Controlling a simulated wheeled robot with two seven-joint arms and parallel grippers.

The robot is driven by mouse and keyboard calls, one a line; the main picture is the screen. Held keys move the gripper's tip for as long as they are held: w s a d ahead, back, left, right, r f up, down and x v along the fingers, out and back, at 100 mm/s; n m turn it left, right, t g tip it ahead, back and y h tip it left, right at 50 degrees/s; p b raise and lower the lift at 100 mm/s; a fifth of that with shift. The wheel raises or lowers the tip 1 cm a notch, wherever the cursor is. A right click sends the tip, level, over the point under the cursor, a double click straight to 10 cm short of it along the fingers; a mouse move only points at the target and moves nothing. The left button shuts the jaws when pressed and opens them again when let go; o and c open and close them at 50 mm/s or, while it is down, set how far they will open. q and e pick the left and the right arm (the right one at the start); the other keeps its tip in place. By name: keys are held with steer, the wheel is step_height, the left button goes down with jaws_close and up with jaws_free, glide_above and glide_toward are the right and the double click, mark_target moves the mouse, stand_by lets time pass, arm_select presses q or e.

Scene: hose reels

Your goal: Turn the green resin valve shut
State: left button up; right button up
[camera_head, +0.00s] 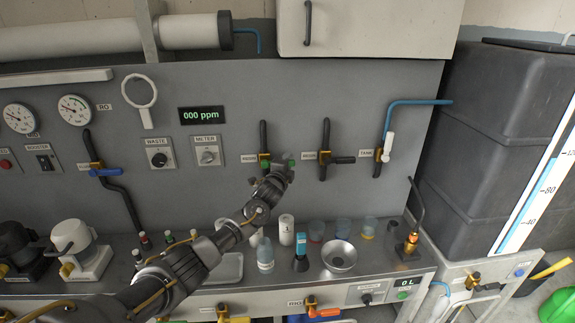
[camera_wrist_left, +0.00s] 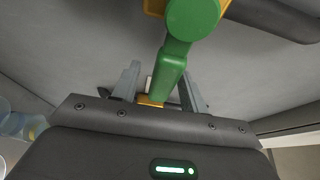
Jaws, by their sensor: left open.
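The green resin valve (camera_head: 265,164) sits on a dark vertical pipe on the grey panel, left of the black-handled valve. My left gripper (camera_head: 283,173) is right at it and hides part of it in the head view. In the left wrist view the green handle (camera_wrist_left: 172,75) reaches from its round hub down between the two fingers of my left gripper (camera_wrist_left: 158,88). The fingers are open, one on each side of the handle. I cannot tell whether either finger touches it. My right gripper is not in view.
A black-handled valve (camera_head: 338,159) and a white-handled tank valve (camera_head: 388,148) are to the right. The counter below holds a bottle (camera_head: 265,254), several cups and a metal funnel (camera_head: 338,257). A large dark tank (camera_head: 505,150) stands at the right.

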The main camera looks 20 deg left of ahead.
arm_select(q)
steer(key=shift+s, duration=0.1)
steer(key=shift+s, duration=0.3)
steer(key=s+d+b, duration=0.1)
steer(key=s+b, duration=0.1)
steer(key=s, duration=0.8)
steer(key=shift+d, duration=0.1)
